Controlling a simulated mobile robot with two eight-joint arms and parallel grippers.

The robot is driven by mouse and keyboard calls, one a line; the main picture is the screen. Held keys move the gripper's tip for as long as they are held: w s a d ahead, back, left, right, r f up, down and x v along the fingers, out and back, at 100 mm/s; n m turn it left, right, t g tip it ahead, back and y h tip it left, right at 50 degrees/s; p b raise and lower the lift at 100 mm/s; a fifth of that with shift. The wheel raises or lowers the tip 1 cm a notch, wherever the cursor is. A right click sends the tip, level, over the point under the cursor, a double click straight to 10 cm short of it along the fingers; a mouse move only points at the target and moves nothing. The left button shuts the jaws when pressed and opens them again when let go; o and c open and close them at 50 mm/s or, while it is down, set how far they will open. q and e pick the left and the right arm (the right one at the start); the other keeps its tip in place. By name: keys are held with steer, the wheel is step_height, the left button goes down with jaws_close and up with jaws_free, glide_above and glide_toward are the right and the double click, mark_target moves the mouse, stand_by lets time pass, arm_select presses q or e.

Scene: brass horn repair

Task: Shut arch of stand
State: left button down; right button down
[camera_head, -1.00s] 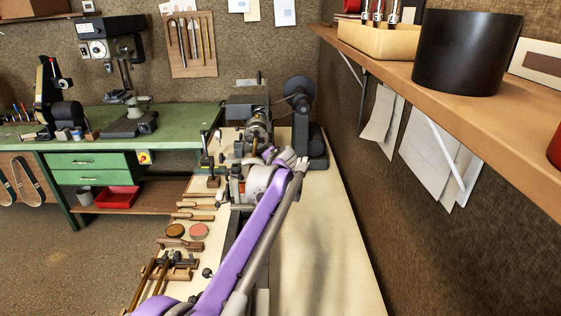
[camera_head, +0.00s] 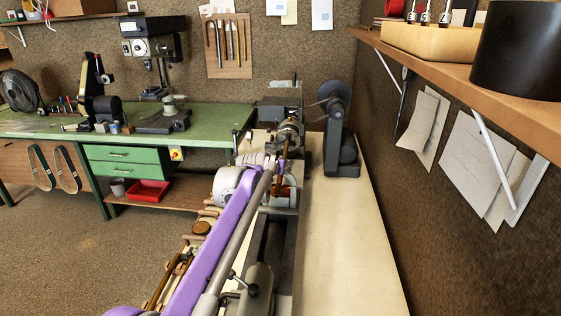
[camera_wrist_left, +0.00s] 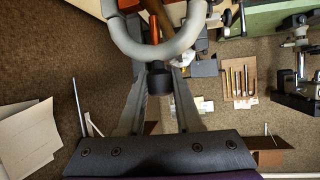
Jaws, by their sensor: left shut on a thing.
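In the left wrist view, a thick light-grey arch (camera_wrist_left: 160,48) curves across the top middle, with a short black knob (camera_wrist_left: 158,84) at its bend. My left gripper (camera_wrist_left: 160,72) has its two dark fingers closed on either side of this knob, touching the arch's end. In the head view, my purple left arm reaches up to the lathe-like machine (camera_head: 290,135) on the pale bench; its wrist hides the arch's stand and most of the gripper. An orange-brown rod (camera_wrist_left: 153,28) shows through the arch. How far the arch is tilted cannot be told. My right gripper is not in view.
The pale bench (camera_head: 345,265) is clear to the right of the machine. A dark grinder-like machine (camera_head: 338,135) stands at its back. A wooden shelf (camera_head: 470,85) overhangs on the right. A green workbench (camera_head: 60,125) stands behind on the left.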

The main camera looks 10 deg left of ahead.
arm_select(q)
steer(key=shift+a+f, duration=0.15)
stand_by(0.4)
steer(key=c, duration=0.6)
jaws_free()
steer(key=shift+h, duration=0.3)
steer(key=shift+s, duration=0.1)
steer(key=v, duration=1)
steer(key=shift+s+r+b, duration=0.2)
steer(key=shift+s+b, duration=0.1)
steer(key=shift+b, duration=0.05)
